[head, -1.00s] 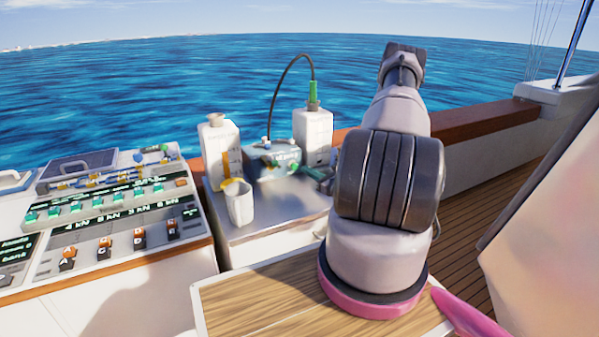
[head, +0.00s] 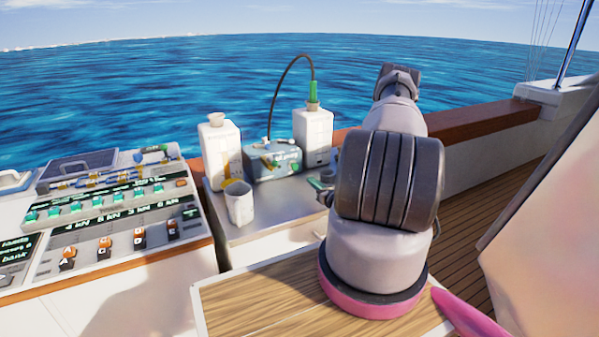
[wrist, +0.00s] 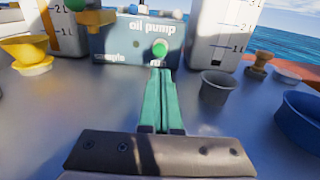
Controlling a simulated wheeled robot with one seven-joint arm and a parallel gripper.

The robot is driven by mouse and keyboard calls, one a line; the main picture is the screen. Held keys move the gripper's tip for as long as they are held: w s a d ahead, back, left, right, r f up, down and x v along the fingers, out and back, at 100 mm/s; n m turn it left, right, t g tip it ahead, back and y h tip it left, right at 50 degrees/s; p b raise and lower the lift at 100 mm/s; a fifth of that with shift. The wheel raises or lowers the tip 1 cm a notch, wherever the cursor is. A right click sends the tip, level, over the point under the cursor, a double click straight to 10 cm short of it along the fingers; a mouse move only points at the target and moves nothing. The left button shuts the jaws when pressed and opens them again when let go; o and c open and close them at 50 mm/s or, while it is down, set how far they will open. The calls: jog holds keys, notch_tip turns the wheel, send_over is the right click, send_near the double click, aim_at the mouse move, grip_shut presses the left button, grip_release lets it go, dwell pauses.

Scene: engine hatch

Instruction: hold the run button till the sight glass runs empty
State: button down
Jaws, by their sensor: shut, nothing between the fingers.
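The oil pump (wrist: 115,45) is a blue-grey box between two white canisters; it also shows in the head view (head: 285,158). A round green button (wrist: 160,48) sits on its front, with a small label below that I cannot read. My gripper (wrist: 160,72) has green fingers, shut and empty, with tips just below and in front of the button; I see no contact. In the head view my gripper (head: 320,184) is partly hidden by my arm. The left canister (wrist: 72,35) has a yellow-filled strip beside its scale. I cannot tell which strip is the sight glass.
The right canister (wrist: 224,35) has a scale and a dark cup (wrist: 216,86) before it. A yellow funnel (wrist: 25,50) is left, a blue bowl (wrist: 302,118) right. A white jug (head: 239,203) stands at the metal tray's front. A switch panel (head: 110,215) lies left.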

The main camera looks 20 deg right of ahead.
aim_at(296, 166)
jog(key=w, duration=1)
jog(key=shift+w+a, duration=0.15)
jog(key=shift+a, duration=0.2)
jog(key=shift+w+a, duration=0.1)
jog(key=shift+w, duration=0.9)
jog(key=shift+w+r, duration=0.2)
dwell(5.4)
